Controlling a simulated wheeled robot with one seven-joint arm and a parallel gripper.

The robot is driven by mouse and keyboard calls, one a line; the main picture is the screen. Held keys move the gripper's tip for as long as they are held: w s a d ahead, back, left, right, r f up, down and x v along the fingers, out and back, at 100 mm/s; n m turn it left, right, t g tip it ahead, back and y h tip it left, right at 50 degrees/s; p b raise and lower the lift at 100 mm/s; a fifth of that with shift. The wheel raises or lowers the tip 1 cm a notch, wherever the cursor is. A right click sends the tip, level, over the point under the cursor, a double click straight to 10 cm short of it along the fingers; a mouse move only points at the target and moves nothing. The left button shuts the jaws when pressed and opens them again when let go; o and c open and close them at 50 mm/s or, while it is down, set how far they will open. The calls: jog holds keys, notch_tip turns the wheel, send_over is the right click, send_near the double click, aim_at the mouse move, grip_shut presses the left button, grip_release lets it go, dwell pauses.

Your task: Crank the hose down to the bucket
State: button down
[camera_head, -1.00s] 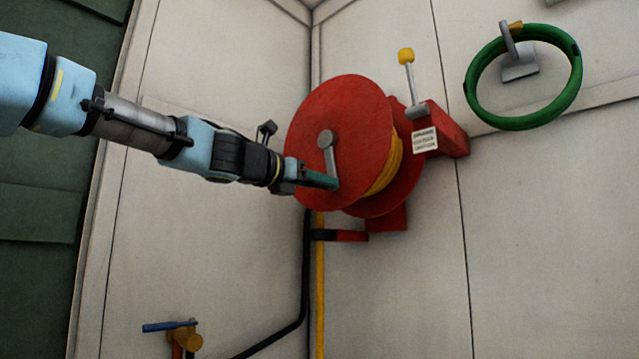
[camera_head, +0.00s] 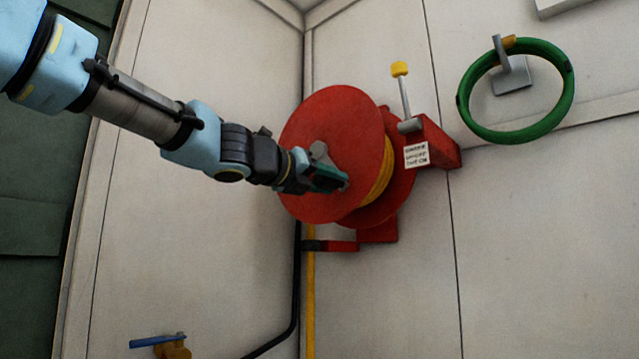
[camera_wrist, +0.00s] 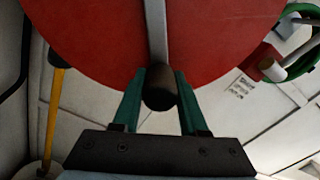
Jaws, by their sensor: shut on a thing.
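A red hose reel (camera_head: 330,130) with yellow hose (camera_head: 378,180) wound on it is mounted at the wall corner. A grey crank arm (camera_head: 319,153) sits on its front disc, partly hidden by my gripper. My gripper (camera_head: 330,178) has green fingers and is shut on the crank's handle. In the wrist view, the dark round end of the crank handle (camera_wrist: 160,92) lies between the fingers, and the grey crank arm (camera_wrist: 156,35) runs up from it. Yellow hose (camera_head: 310,290) hangs straight down below the reel. No bucket shows clearly; the hose's lower end leaves the head view.
A grey lever with a yellow knob (camera_head: 400,69) stands on the reel's red bracket (camera_head: 437,145). A green hose ring (camera_head: 515,135) hangs on the right wall. A blue-handled valve (camera_head: 160,342) is at the bottom left. A black pipe (camera_head: 296,270) runs down the corner.

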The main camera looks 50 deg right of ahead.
jog(key=s+r+n+p, duration=0.1)
jog(key=r+n+p, duration=0.1)
jog(key=s+r+n+p, duration=0.2)
jog(key=p, duration=0.1)
jog(key=s+r+n+p, duration=0.1)
jog(key=r+n+p, duration=0.2)
jog(key=shift+s+a, duration=0.1)
jog(key=shift+s, duration=0.1)
jog(key=r+n+p, duration=0.2)
jog(key=p, duration=0.1)
jog(key=shift+s, duration=0.15)
jog(key=shift+r+n+p, duration=0.55)
jog(key=shift+n+p, duration=0.35)
jog(key=shift+p, duration=0.3)
jog(key=shift+c, duration=2.2)
grip_release()
jog(key=shift+a+f, duration=0.1)
jog(key=shift+a, duration=0.05)
jog(key=a, duration=1)
jog(key=shift+w+a+b, duration=0.3)
jog(key=shift+w+b, duration=0.05)
jog(key=shift+w, duration=0.05)
